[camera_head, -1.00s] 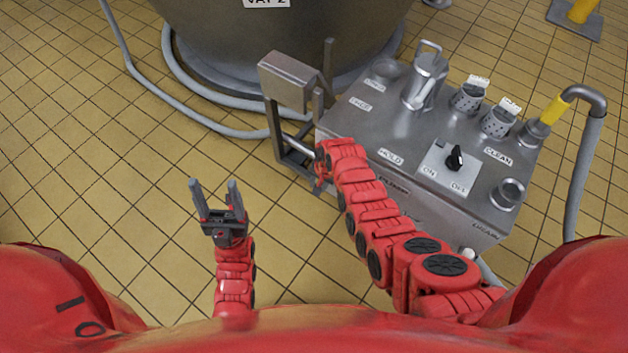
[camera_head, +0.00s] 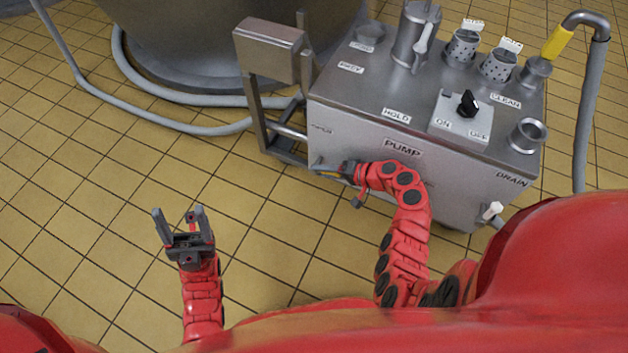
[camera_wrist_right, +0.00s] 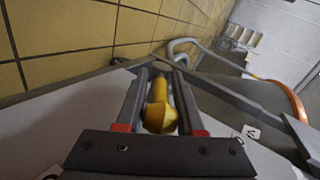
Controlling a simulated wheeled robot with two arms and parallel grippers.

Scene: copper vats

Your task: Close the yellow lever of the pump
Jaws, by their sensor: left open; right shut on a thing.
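The pump is a grey steel box (camera_head: 365,150) with a "PUMP" label (camera_head: 403,149) on its front. The yellow lever (camera_wrist_right: 159,108) lies between the two fingers of my right gripper (camera_wrist_right: 162,72) in the right wrist view. In the head view my right gripper (camera_head: 340,171) is at the left part of the box's front face. It is shut on the lever, and only a little yellow shows there. My left gripper (camera_head: 181,216) is open and empty above the tiled floor, left of the pump.
On top of the box are a black ON/OFF knob (camera_head: 467,103), a steel jug-like part (camera_head: 413,38) and perforated cups (camera_head: 462,48). A white-tipped handle (camera_head: 491,212) is at the lower right front. A large vat (camera_head: 220,40) and hose (camera_head: 95,95) stand behind.

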